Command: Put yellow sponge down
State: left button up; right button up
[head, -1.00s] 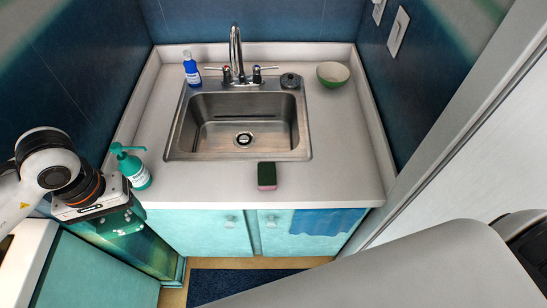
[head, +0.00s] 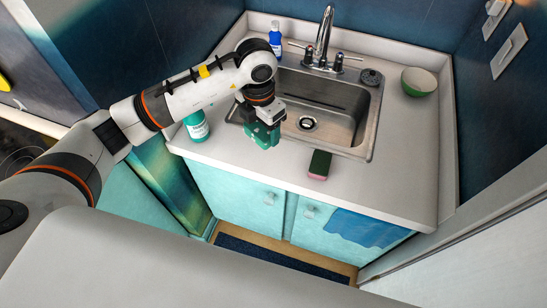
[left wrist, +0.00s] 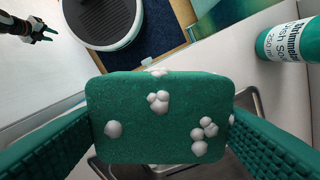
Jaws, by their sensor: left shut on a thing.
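My left gripper (head: 264,136) is over the counter at the left front of the sink. In the left wrist view it is shut on a sponge (left wrist: 135,135), whose green face with white foam blobs shows between the teal fingers. No yellow shows on it; its other side is hidden. In the head view the fingers mostly hide it, and I cannot tell whether it touches the counter. Part of what looks like my right gripper (left wrist: 38,32) shows small at the left wrist view's top left; its opening is unclear.
A green and pink sponge (head: 319,165) lies on the counter (head: 385,185) right of my left gripper. A teal soap bottle (head: 197,127) stands close on its left. The sink (head: 340,122) is behind. A blue bottle (head: 275,40) and green bowl (head: 419,82) stand further back.

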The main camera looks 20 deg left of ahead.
pick_arm(q)
notch_tip(320, 180, down, 3)
jog(key=w+d+n, duration=0.1)
jog(key=w+n, duration=0.2)
jog(key=n, duration=1.6)
send_near(273, 157)
notch_tip(273, 157, down, 6)
jog(key=shift+w+d, duration=0.1)
jog(key=shift+f, duration=0.25)
jog(key=shift+f, duration=0.1)
jog(key=shift+f, duration=0.15)
jog(key=o, duration=0.9)
